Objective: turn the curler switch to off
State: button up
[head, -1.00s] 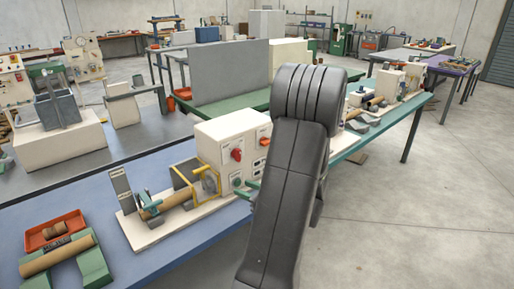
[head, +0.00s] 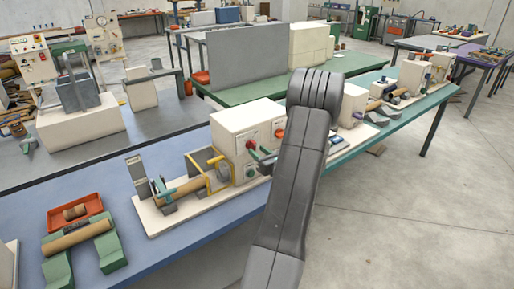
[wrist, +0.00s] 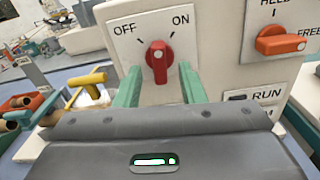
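The curler switch is a red knob (wrist: 157,62) on a white panel between the printed words OFF on its left and ON on its right. Its handle stands close to upright; which mark it points at is hard to tell. In the head view the knob (head: 251,134) is small on the front of the white control box (head: 236,121). My gripper (wrist: 158,70) is open, with one green finger on each side of the knob's lower part. Contact with the knob cannot be told. In the head view my arm partly hides the box's right side.
An orange HELD/FREE knob (wrist: 283,41) and a RUN label (wrist: 266,95) are on a panel to the right. The winder with a yellow frame (head: 209,167) stands left of the box. A red tray (head: 75,212) lies on the blue table (head: 165,250).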

jog(key=shift+x, duration=0.95)
jog(key=shift+c, duration=0.5)
grip_shut()
